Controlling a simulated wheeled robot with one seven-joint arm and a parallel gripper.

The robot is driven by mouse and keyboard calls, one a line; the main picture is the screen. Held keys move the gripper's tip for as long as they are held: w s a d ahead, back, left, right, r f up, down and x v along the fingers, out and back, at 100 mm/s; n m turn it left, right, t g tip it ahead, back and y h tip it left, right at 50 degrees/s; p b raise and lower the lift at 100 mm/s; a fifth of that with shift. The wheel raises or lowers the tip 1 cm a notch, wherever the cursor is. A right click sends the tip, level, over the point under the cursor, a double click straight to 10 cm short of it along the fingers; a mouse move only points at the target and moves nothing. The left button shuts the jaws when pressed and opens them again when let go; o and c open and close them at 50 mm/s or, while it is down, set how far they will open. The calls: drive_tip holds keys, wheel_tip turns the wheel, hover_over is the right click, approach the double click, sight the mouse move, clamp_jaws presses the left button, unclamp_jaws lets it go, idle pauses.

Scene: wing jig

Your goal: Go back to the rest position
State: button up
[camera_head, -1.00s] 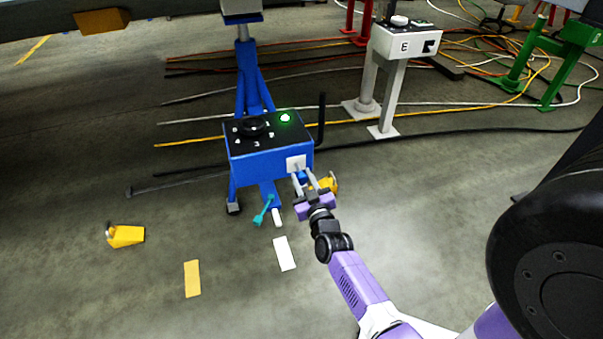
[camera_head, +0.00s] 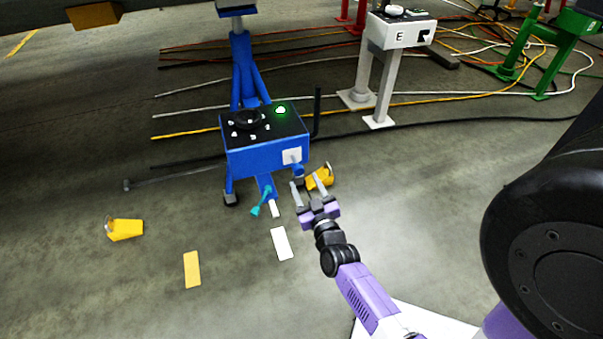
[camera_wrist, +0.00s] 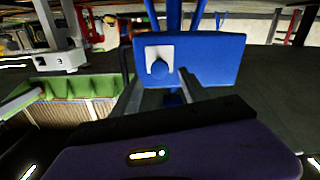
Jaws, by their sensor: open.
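My gripper (camera_head: 309,188) is open and empty, with its two grey fingers apart. It is in front of and below the right front corner of the blue control box (camera_head: 250,158), apart from it. The box has a black top with a dark dial (camera_head: 248,119) and a lit green button (camera_head: 280,110). A white plate (camera_head: 291,156) is on its front face. In the wrist view the fingers (camera_wrist: 162,95) point toward the blue box (camera_wrist: 215,58), and the white plate with a blue round knob (camera_wrist: 159,66) shows between and beyond them.
Yellow chocks (camera_head: 124,230) (camera_head: 320,177) lie on the floor left and right of the blue stand. A white control box (camera_head: 399,31) on a pedestal stands at the back right, with cables (camera_head: 460,95) across the floor. The floor at front left is mostly clear.

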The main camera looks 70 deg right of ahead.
drive_tip(key=shift+v, duration=0.9)
drive_tip(key=s+a+r+n+t+y, duration=0.1)
drive_tip(key=s+a+r+t+y, duration=0.3)
drive_tip(key=a, duration=0.7)
drive_tip(key=s+a+r+n+y, duration=0.1)
drive_tip(key=a+r+n+y, duration=0.1)
drive_tip(key=a+r, duration=0.65)
drive_tip(key=s+a+r+n+g+y, duration=0.1)
drive_tip(key=s+a+r+n+y, duration=0.1)
drive_tip(key=s+a+y, duration=0.4)
drive_tip(key=s+a+r+n+y, duration=0.25)
drive_tip(key=s+a, duration=0.25)
drive_tip(key=a, duration=0.4)
wheel_tip(320, 180, up, 22)
drive_tip(key=p, duration=2.3)
drive_tip(key=shift+w+d+r+h, duration=0.15)
drive_tip(key=shift+w+d+h, duration=0.1)
drive_tip(key=shift+h, duration=0.2)
